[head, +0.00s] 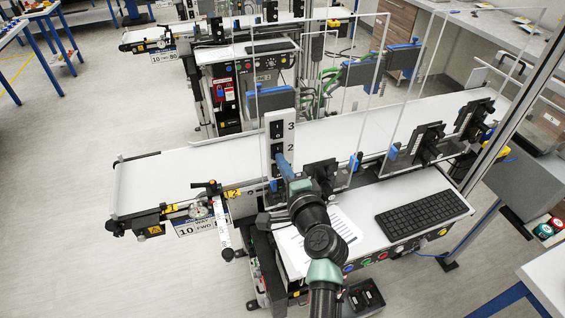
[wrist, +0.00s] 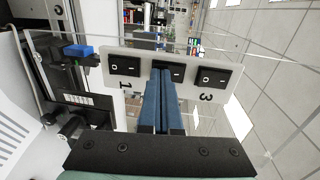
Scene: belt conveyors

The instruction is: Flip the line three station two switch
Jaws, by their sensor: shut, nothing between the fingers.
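A white upright switch panel (head: 290,137) stands by the near conveyor, with black rocker switches in a column and the numbers 3 and 2 showing. In the wrist view the panel (wrist: 143,56) lies sideways, with switch 1 (wrist: 125,66) at left and switch 3 (wrist: 213,77) at right. The middle switch (wrist: 177,72) is partly hidden behind my fingers, and its number is covered. My gripper (wrist: 161,74) has its blue fingers together and empty, with the tips at the middle switch. I cannot tell whether they touch it. In the head view my gripper (head: 281,161) reaches the panel beside the number 2.
The near conveyor belt (head: 165,180) runs behind the panel. Clear guard panels rise around it. A keyboard (head: 417,213) and paper sheets (head: 345,226) lie on the shelf near my arm. Another conveyor (head: 150,33) stands farther back. Open floor lies at left.

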